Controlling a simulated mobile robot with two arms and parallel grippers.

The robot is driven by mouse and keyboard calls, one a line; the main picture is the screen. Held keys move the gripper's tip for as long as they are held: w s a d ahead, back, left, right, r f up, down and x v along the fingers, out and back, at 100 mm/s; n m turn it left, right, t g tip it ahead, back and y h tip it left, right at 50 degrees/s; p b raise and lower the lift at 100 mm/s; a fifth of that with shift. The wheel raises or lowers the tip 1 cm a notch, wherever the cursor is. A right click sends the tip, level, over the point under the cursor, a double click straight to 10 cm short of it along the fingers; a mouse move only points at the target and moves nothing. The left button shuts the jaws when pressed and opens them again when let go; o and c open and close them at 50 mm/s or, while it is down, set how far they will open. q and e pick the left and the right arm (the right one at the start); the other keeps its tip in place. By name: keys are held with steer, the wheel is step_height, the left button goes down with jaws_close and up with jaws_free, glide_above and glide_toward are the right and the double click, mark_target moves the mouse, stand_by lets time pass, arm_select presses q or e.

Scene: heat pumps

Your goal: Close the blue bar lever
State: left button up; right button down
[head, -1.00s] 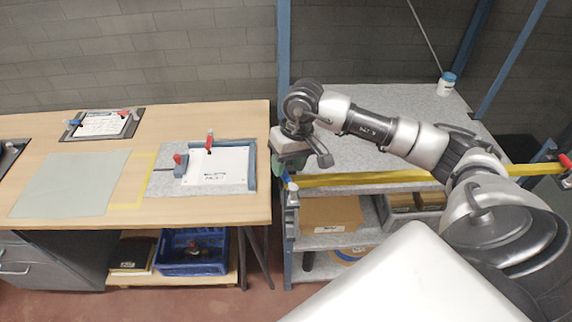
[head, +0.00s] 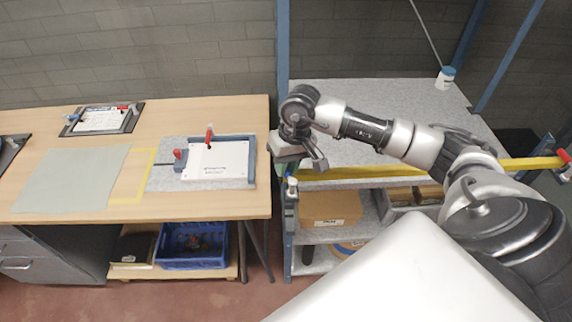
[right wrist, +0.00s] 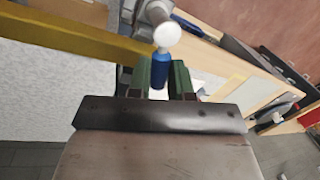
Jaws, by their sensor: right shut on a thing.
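The blue bar lever (right wrist: 160,72) shows in the right wrist view as a short blue grip with a round white end, between the two green fingers of my right gripper (right wrist: 162,80). The fingers are shut on it. In the head view the right gripper (head: 289,160) is at the left front corner of the shelf rack, at the left end of the yellow bar (head: 345,173). The fingertips and the grip are mostly hidden there. The yellow bar crosses the rack's front and runs off to the upper left in the right wrist view. My left gripper is not in view.
A wooden workbench (head: 60,207) with clamped plates stands to the left, with a narrow gap to the rack. The rack's grey top shelf (head: 365,95) holds a small white jar (head: 445,78). A cardboard box (head: 330,207) sits on a lower shelf.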

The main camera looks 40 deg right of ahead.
steer(key=m+b, duration=0.2)
steer(key=b, duration=0.1)
steer(key=d+m+b, duration=0.1)
steer(key=b, duration=0.1)
steer(key=shift+s+d+f+t, duration=0.1)
steer(key=shift+s+f+t, duration=0.15)
steer(key=shift+t, duration=0.05)
steer(key=shift+s+d+r+m+b, duration=0.1)
steer(key=shift+r+m+b, duration=0.15)
steer(key=shift+m, duration=0.45)
steer(key=c, duration=1)
jaws_free()
steer(key=shift+c, duration=0.2)
steer(key=b+v, duration=0.2)
steer(key=v, duration=0.9)
steer(key=shift+s+f, duration=0.1)
